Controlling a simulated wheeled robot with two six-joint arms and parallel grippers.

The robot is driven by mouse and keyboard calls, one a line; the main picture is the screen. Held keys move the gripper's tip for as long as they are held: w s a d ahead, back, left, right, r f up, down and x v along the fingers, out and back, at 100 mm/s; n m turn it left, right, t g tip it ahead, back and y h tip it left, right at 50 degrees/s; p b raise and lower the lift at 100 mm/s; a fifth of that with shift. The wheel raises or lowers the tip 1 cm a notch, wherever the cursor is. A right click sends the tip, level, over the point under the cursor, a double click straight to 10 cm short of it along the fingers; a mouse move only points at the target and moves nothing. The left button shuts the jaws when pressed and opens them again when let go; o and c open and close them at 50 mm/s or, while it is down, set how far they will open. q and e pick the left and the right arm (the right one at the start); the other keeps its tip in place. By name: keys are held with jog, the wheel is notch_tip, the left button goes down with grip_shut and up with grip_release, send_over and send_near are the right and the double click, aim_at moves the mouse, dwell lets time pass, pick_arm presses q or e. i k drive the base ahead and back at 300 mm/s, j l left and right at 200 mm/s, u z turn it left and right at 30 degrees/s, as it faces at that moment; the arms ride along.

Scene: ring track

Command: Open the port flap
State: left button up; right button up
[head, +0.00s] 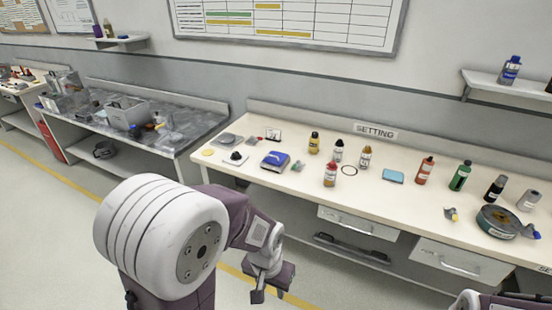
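No port flap can be made out in the head view. My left gripper (271,288) hangs at the bottom centre, in front of the setting bench and below its top.
Drawers (357,222) sit below. A grey bench (185,122) stands left. Floor is free in front.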

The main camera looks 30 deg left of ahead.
aim_at(276, 155)
jog(key=i+j+u, duration=0.2)
jog(key=i+j, duration=0.15)
jog(key=i+j+u, duration=0.2)
jog(key=i+j, duration=0.2)
jog(key=i+j+u, duration=0.45)
jog(key=i, duration=0.45)
jog(key=i+j+u, duration=0.2)
jog(key=i, duration=0.25)
